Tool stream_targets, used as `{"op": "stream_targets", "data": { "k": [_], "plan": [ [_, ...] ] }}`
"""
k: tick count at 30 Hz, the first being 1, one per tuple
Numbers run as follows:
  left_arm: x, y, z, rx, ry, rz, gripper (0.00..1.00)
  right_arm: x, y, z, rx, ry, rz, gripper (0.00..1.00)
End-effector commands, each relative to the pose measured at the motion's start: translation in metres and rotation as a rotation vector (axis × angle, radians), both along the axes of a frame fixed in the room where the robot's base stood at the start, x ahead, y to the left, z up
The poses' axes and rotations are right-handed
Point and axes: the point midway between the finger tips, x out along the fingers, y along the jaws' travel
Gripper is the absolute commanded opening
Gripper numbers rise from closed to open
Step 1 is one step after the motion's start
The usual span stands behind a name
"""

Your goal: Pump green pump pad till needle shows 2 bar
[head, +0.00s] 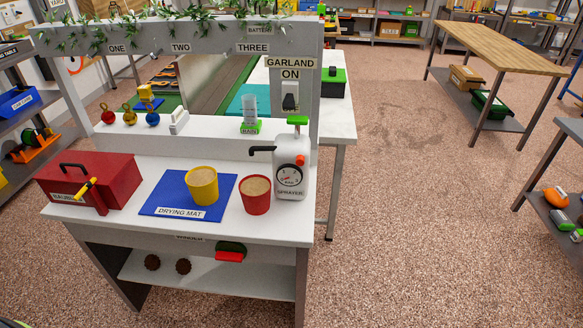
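The white sprayer (297,154) stands upright at the right end of the white bench, with its label at its foot. The green pump pad (297,120) sits on top of it. The round gauge (290,176) is on its front; its needle is too small to read surely. A black nozzle (262,149) points left from its upper side, and a red knob (300,160) sits by the gauge. Neither of my grippers is in view, and nothing touches the pad.
A red pot (256,197) stands just left of the sprayer. A yellow pot (202,188) stands on the blue drying mat (165,196). A red box (105,176) is at the left. A rail shelf (215,128) runs behind. Open floor lies to the right.

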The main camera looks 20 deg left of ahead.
Motion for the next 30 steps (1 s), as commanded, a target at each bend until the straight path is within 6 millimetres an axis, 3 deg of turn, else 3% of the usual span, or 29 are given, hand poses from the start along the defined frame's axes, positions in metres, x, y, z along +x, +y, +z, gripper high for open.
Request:
{"op": "stream_targets", "data": {
  "k": [1,10,30],
  "plan": [
    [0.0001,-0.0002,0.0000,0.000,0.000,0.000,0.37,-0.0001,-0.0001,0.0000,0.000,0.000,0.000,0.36],
    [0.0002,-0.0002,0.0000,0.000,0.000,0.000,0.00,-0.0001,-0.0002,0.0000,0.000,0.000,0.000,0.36],
    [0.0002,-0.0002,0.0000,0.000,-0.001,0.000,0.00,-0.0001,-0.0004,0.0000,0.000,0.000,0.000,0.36]
  ]
}}
